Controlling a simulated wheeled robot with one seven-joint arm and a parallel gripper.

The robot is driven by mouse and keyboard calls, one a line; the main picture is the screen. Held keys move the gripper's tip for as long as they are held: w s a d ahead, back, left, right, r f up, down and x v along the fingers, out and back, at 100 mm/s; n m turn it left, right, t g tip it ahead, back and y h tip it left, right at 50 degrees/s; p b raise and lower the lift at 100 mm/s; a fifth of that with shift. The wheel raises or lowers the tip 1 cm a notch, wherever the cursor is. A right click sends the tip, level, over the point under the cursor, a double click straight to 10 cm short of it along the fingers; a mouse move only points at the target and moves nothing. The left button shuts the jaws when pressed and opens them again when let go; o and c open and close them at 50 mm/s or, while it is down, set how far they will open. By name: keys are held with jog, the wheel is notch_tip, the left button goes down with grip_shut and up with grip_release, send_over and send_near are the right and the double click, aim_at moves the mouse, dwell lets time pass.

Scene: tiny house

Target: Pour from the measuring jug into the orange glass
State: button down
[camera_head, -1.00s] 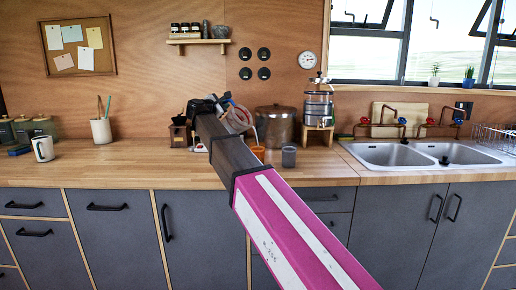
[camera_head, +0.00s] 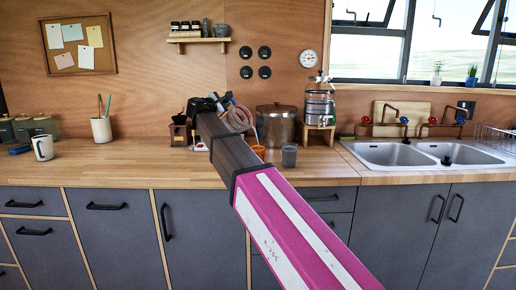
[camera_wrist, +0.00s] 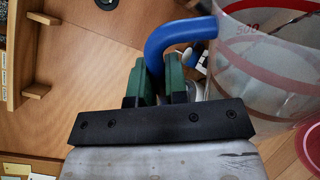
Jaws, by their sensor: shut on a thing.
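The measuring jug (camera_head: 238,118) is clear with red markings and is held tilted above the counter. In the wrist view its wall (camera_wrist: 246,62) shows a red "500", and its blue handle (camera_wrist: 180,34) lies between the green fingers. My gripper (camera_head: 214,102) is shut on that handle; it also shows in the wrist view (camera_wrist: 162,75). The orange glass (camera_head: 258,153) stands on the counter below the jug, partly hidden by my arm. A thin pale stream runs from the jug down toward the glass. A red-orange rim (camera_wrist: 310,148) shows at the wrist view's right edge.
A grey cup (camera_head: 289,155) stands right of the orange glass. A large metal pot (camera_head: 276,124) and a dispenser on a wooden stand (camera_head: 319,128) are behind. A coffee grinder (camera_head: 179,133) is to the left. The counter's left middle is clear.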

jog(key=shift+s+d+f+m, duration=0.1)
jog(key=shift+s+d+m, duration=0.1)
jog(key=shift+d+m, duration=0.15)
dwell(1.1)
